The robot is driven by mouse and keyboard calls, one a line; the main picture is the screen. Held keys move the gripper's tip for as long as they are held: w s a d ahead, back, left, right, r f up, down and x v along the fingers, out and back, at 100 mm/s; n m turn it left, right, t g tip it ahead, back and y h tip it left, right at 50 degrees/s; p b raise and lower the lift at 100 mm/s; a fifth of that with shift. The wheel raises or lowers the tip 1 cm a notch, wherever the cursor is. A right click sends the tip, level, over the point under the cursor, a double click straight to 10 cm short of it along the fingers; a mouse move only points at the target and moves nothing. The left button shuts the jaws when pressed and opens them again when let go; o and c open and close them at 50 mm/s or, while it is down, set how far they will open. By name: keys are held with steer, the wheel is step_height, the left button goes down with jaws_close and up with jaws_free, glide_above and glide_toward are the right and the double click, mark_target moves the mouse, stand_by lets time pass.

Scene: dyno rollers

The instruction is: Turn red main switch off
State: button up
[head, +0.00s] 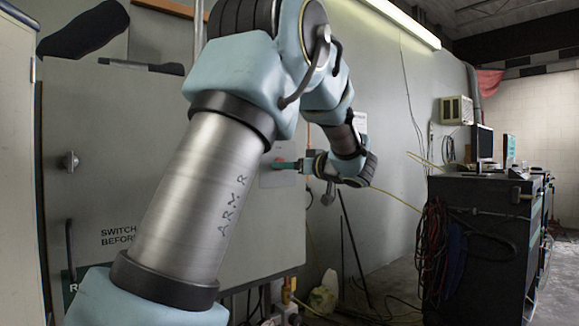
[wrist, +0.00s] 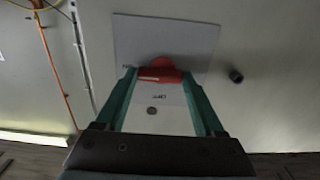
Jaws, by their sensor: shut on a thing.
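The red main switch (wrist: 162,64) is a red handle on a pale grey plate (wrist: 195,38), fixed to the grey cabinet. My gripper (wrist: 158,75) has its two green fingers on either side of the handle and is shut on it. Lettering that looks like "OFF" shows upside down on the plate between the fingers. In the head view my gripper (head: 278,164) reaches the cabinet front from the right, and the fingers mostly hide the switch.
The large grey cabinet (head: 100,130) has a door knob (head: 70,160) and a handle at left. My arm covers much of its front. A dark workbench (head: 480,240) with monitors and hanging cables stands at right. Hoses and bottles lie on the floor below the cabinet.

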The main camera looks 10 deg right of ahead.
steer(key=shift+c, duration=1.3)
steer(key=shift+f+n+b, duration=0.1)
steer(key=shift+n+b, duration=0.2)
steer(key=shift+n, duration=0.1)
steer(key=shift+s+a+n+b, duration=0.1)
steer(key=shift+a+n+b, duration=0.05)
steer(key=shift+n+b, duration=7.9)
steer(key=shift+r+n+p, duration=0.2)
steer(key=shift+n+p, duration=0.25)
steer(key=shift+n, duration=0.2)
steer(key=o, duration=1.4)
steer(key=shift+c, duration=0.2)
